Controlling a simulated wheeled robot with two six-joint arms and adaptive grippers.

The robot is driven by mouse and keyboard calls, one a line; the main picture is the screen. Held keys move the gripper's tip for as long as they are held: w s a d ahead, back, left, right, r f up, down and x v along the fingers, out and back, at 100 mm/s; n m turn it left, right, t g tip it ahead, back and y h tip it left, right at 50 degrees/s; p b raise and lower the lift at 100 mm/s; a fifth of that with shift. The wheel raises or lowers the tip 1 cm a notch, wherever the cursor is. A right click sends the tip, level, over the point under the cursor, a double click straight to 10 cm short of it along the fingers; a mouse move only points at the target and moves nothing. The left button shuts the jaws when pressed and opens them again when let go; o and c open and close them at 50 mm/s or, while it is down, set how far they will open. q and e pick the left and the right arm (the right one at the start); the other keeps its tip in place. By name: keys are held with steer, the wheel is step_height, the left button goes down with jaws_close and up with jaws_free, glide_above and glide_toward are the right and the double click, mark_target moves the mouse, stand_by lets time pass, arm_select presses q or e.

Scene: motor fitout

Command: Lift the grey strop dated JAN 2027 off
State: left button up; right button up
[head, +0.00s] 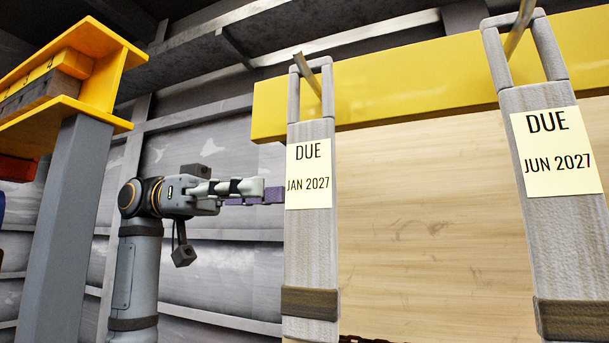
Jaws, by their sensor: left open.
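The grey strop labelled DUE JAN 2027 (311,241) hangs upright by its top loop from a metal peg (308,75) on the yellow beam. A brown band crosses it low down. A second grey strop labelled DUE JUN 2027 (562,235) hangs from another peg at the right. My left gripper (268,197) is open, just left of the JAN 2027 strop at label height. Its fingertips reach close to the strop's left edge; I cannot tell whether they touch it. My right gripper is not in view.
The yellow beam (410,85) runs along the top of a wooden board (430,220) behind the strops. A grey post with a yellow shelf (75,215) stands at the left. Dark red chain shows at the bottom.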

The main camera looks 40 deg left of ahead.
mark_target(336, 195)
arm_select(q)
steer(key=w+d, duration=0.1)
steer(key=d, duration=0.1)
steer(key=w+d+p, duration=0.1)
steer(key=w+d, duration=0.1)
steer(key=shift+w+d+f, duration=0.2)
steer(key=shift+d, duration=0.2)
steer(key=shift+s+d, duration=0.15)
steer(key=shift+d, duration=0.15)
steer(key=shift+s+d+p, duration=0.1)
steer(key=shift+s+p, duration=0.1)
steer(key=shift+p, duration=0.1)
steer(key=shift+p+x, duration=1)
steer(key=shift+x, duration=0.05)
steer(key=shift+p+x, duration=0.5)
steer(key=shift+x, duration=0.6)
steer(key=shift+w+d+f, duration=0.2)
steer(key=shift+d, duration=0.15)
steer(key=shift+a, duration=0.25)
steer(key=c, duration=0.7)
jaws_close()
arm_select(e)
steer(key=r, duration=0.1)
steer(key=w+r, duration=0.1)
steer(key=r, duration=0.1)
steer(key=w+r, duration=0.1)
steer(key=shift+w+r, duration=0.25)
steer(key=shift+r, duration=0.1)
